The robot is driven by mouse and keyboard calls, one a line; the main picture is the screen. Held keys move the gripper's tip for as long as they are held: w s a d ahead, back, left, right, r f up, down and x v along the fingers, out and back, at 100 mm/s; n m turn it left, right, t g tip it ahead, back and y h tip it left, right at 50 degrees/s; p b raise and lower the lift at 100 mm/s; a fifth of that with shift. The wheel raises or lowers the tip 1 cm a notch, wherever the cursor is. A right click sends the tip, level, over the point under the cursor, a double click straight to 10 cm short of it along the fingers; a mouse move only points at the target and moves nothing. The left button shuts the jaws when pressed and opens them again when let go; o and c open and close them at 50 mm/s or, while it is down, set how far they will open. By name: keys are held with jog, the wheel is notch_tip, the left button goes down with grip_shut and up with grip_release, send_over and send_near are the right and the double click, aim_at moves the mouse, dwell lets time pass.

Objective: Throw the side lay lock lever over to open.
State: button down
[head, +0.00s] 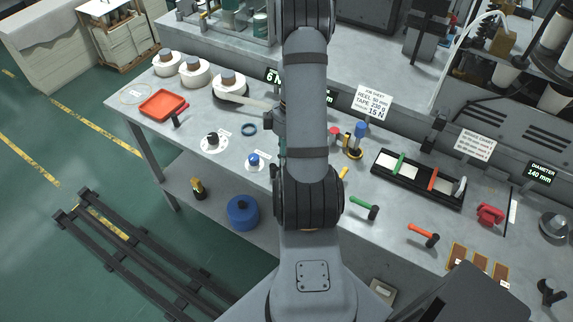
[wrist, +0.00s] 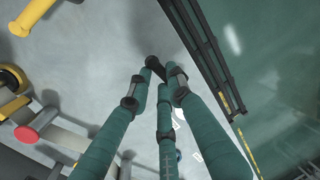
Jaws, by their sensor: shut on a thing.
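In the wrist view, my gripper (wrist: 165,88) has its teal fingers drawn together at the tips, shut on a small black knob-like piece (wrist: 153,62). I cannot tell for certain that this piece is the side lay lock lever. A green lever with a black end (head: 363,206) and an orange lever with a black end (head: 423,235) lie on the bench right of the arm. No lever in view can be read as the side lay lock lever.
The bench (head: 310,228) also bears a black tray with green and orange bars (head: 415,181), a red device (head: 490,213), white reels (head: 195,72) and an orange tray (head: 163,104). In the wrist view, a red-ended cylinder (wrist: 25,134) and yellow part (wrist: 10,78) lie left of the fingers.

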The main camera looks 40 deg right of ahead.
jog(key=shift+s+a+m+b, duration=0.15)
jog(key=shift+a+m+b, duration=0.2)
jog(key=shift+m, duration=0.35)
jog(key=shift+d, duration=0.1)
jog(key=c, duration=1.6)
grip_release()
jog(key=shift+c, duration=0.2)
jog(key=shift+o, duration=0.3)
jog(key=shift+r, duration=0.1)
jog(key=shift+d+r, duration=0.1)
jog(key=shift+r, duration=0.25)
notch_tip(320, 180, up, 11)
jog(key=d, duration=0.2)
jog(key=shift+w, duration=0.25)
jog(key=shift+f, duration=0.2)
jog(key=f, duration=0.3)
jog(key=a+f, duration=0.1)
jog(key=f, duration=0.3)
jog(key=a+f, duration=0.1)
jog(key=f, duration=0.3)
jog(key=shift+s+a+f, duration=0.1)
jog(key=shift+s+f, duration=0.15)
